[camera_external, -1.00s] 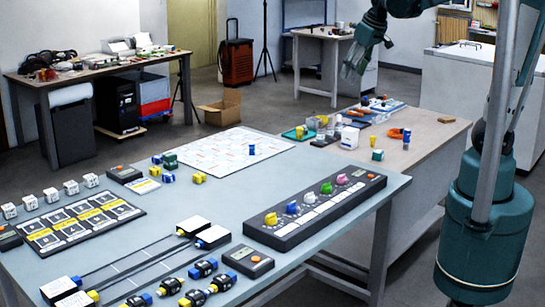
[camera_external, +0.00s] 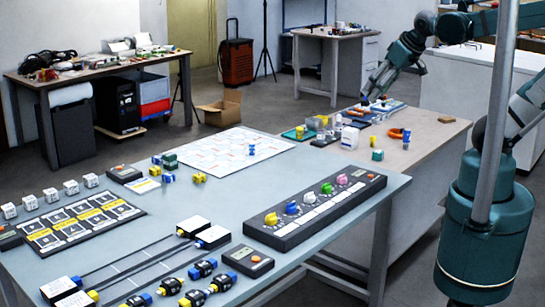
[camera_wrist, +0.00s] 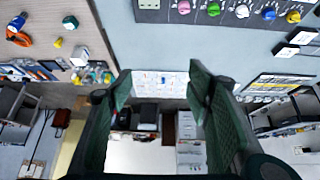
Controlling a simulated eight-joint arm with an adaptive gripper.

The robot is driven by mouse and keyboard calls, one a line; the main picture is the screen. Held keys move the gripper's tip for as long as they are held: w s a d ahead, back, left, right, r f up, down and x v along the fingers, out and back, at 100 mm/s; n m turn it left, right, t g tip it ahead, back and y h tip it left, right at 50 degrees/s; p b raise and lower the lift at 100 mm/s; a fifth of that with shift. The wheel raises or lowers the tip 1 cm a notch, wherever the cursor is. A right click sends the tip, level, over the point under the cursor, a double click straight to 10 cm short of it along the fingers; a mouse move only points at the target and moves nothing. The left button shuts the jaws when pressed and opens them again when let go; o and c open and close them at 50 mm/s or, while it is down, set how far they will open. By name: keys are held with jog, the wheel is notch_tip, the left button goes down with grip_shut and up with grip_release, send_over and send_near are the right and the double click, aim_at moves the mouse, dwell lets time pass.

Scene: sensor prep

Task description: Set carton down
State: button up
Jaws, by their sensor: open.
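My gripper (camera_external: 372,90) is at the far end of the wooden table in the external view, over or near the blue tray; its exact height is unclear. In the wrist view my gripper (camera_wrist: 160,72) has its two green fingers spread wide, with nothing between them. An open brown cardboard carton (camera_external: 219,108) stands on the floor behind the tables, well left of my gripper. A small white container (camera_external: 350,137) stands on the wooden table, below and left of my gripper. I cannot tell which of these is the task's carton.
The wooden table (camera_external: 425,144) also holds a green tray (camera_external: 297,134), orange-handled items and small bottles. The blue-grey table (camera_external: 130,207) carries a knob panel (camera_external: 316,212), a white chart (camera_external: 228,150) and several small blocks.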

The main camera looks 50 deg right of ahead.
jog(key=shift+s+a+f, duration=0.25)
jog(key=shift+s, duration=0.2)
jog(key=shift+s+a+f, duration=0.2)
jog(key=shift+s, duration=0.25)
jog(key=shift+f, duration=0.15)
